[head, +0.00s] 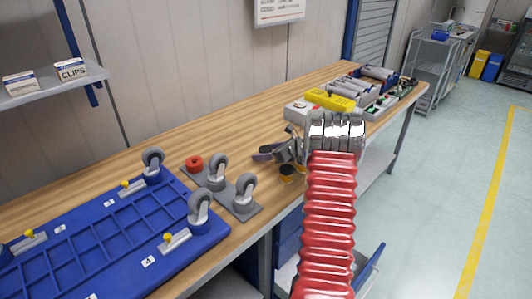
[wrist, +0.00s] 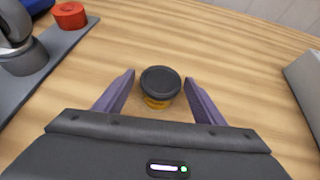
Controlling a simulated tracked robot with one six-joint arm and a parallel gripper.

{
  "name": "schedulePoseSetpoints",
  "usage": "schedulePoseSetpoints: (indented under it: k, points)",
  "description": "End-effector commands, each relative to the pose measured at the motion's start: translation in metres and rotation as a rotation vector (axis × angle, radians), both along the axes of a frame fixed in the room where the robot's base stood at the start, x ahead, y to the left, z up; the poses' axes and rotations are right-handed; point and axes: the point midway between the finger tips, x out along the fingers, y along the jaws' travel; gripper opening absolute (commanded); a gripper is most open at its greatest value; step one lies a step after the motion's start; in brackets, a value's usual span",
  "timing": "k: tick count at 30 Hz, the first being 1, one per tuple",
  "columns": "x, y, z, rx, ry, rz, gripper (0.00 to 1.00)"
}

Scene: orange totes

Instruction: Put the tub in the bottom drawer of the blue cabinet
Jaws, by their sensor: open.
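The tub (head: 287,172) is small and orange-yellow with a black lid. It stands upright on the wooden bench near its front edge. In the wrist view the tub (wrist: 160,87) shows between the two purple fingers of my gripper (wrist: 159,77), with a visible gap on each side. My gripper (head: 272,155) is open and empty, low over the bench beside the tub in the head view. The blue cabinet (head: 289,243) is under the bench, partly hidden by my red arm. A blue drawer front (head: 370,268) sticks out to the right of my arm; which drawer it is I cannot tell.
Caster wheels on a grey plate (head: 243,205), a red round part (head: 194,163) and a blue tray (head: 70,255) lie left of the tub. A grey box (head: 301,110) and a yellow item (head: 330,99) lie behind. Bare bench lies beyond the tub.

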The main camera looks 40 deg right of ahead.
Motion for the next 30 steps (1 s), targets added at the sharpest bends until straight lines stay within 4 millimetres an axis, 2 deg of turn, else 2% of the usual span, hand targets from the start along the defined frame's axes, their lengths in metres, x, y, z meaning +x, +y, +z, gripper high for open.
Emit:
schedulePoseSetpoints:
  k: [4,8,24,30]
  points:
    - [0.0,0.0,0.003,0.0,0.0,0.0,0.64]
    - [-0.009,-0.003,0.007,-0.001,0.0,-0.002,0.64]
    - [-0.084,-0.017,0.05,0.0,0.0,-0.001,0.64]
    - [-0.1,-0.02,0.058,0.001,0.0,0.0,0.64]
